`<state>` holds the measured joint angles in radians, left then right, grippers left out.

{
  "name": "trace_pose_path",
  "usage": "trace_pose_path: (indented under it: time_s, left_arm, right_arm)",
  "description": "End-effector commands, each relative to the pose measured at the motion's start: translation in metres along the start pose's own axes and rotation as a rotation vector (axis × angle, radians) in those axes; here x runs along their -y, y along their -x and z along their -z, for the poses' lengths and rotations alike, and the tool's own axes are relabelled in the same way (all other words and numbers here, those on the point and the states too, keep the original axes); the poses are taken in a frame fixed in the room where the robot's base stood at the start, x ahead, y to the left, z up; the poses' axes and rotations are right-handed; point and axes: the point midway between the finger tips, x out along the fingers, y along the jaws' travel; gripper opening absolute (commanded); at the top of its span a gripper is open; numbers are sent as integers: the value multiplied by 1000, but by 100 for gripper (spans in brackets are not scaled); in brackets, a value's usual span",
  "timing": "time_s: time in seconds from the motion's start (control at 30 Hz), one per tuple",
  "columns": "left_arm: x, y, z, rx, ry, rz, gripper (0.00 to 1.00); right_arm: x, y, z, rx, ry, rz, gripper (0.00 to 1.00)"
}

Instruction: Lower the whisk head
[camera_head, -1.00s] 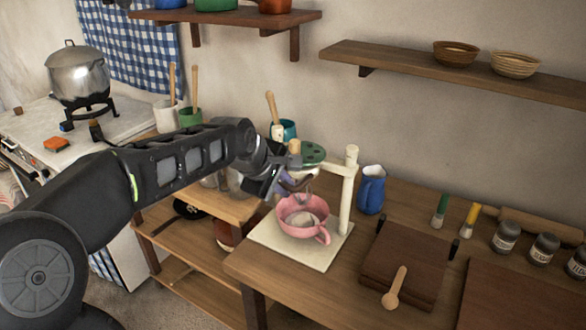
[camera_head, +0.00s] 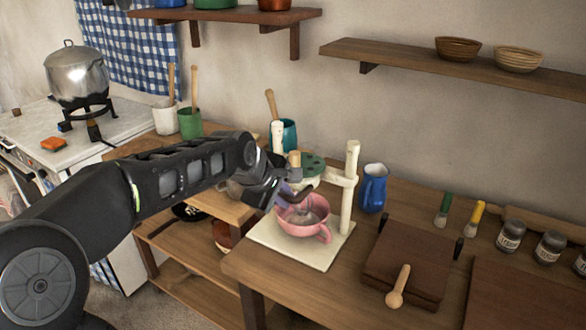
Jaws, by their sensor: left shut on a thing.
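A cream whisk stand has a flat base board (camera_head: 318,258) and upright posts (camera_head: 350,185) on the wooden counter. A green disc (camera_head: 313,166) and a wooden knob (camera_head: 294,158) sit at its upper part. A pink bowl (camera_head: 322,232) with a handle stands on the base, with something greyish inside, probably the whisk's lower end. My left gripper (camera_head: 283,194) is above the bowl's left rim, shut on a part of the whisk head; its fingers hide most of that part. A dark curved piece (camera_head: 303,191) shows beside the fingers. My right gripper is not in view.
A blue jug (camera_head: 373,188) stands close right of the stand. Brushes (camera_head: 443,210) and jars (camera_head: 510,236) are farther right. A teal pot (camera_head: 289,134) stands behind.

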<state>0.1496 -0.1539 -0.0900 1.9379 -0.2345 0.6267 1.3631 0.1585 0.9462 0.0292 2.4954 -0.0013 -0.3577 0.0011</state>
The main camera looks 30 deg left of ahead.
Motion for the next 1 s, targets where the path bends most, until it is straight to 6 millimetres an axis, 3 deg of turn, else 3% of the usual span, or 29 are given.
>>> trace_pose_path:
  time_s: [0.67, 0.7, 1.0]
  left_arm:
    - [24, -29, 0, 1, 3, 5, 0]
    - [24, -29, 0, 1, 3, 4, 14]
    - [22, -27, 0, 0, 1, 2, 39]
  right_arm:
    - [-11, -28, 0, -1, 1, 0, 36]
    - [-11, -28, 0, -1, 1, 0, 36]
    - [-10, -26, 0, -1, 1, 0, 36]
